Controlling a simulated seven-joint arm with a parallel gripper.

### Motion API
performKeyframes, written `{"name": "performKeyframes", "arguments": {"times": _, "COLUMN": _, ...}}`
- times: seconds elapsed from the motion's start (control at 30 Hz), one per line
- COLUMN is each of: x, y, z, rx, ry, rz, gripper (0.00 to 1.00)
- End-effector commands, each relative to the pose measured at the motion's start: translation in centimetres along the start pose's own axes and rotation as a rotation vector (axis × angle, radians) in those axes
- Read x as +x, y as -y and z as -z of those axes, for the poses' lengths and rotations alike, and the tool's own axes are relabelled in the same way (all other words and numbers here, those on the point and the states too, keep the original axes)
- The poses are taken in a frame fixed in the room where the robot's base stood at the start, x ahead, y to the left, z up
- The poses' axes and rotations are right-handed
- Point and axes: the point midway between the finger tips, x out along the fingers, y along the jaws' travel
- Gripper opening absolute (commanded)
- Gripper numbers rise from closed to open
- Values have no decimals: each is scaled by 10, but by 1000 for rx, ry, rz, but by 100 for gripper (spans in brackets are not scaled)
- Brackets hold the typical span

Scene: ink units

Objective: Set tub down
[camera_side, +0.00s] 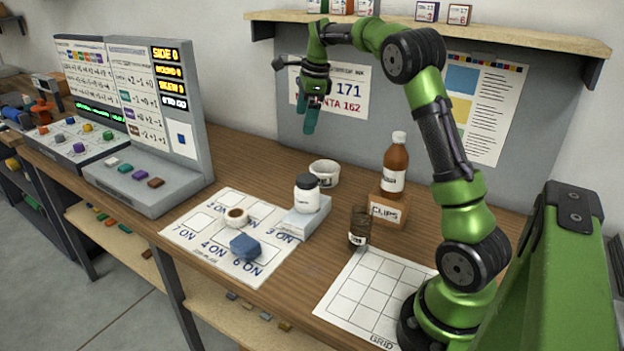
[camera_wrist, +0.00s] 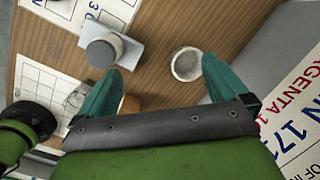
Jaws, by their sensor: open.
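A small white tub (camera_side: 324,173) stands upright on the wooden bench, near the back panel and behind a white jar with a dark cap. In the wrist view the tub (camera_wrist: 187,64) shows from above as a pale round rim between my fingertips, nearer the right one. My gripper (camera_side: 307,112) is open, its teal fingers pointing down, well above the bench and apart from the tub. Its fingers also show in the wrist view (camera_wrist: 162,66), spread with nothing between them.
The dark-capped jar (camera_side: 307,195) stands on a pale block (camera_side: 304,218) at the numbered mat (camera_side: 187,237). The mat also holds a ring-like dish (camera_side: 236,217) and a blue block (camera_side: 245,247). A brown bottle (camera_side: 396,165) tops the CLIPS box (camera_side: 388,209); a dark glass (camera_side: 358,228) stands before it. A shelf (camera_side: 440,38) overhangs.

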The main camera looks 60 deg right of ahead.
Motion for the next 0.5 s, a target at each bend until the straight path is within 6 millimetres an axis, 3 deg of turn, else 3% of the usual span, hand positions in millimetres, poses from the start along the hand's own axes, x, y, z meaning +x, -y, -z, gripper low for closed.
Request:
{"name": "performKeyframes", "arguments": {"times": 0.03, "x": -20, "y": -24, "z": -16, "rx": -136, "ry": 36, "rz": 23, "gripper": 100}}
{"name": "performKeyframes", "arguments": {"times": 0.2, "x": -59, "y": -109, "z": -51, "rx": -630, "ry": 119, "rz": 115, "gripper": 100}}
{"name": "performKeyframes", "arguments": {"times": 0.33, "x": -74, "y": -181, "z": -64, "rx": -1014, "ry": 156, "rz": 207, "gripper": 100}}
{"name": "performKeyframes", "arguments": {"times": 0.5, "x": -74, "y": -272, "z": -60, "rx": -1493, "ry": 158, "rz": 350, "gripper": 100}}
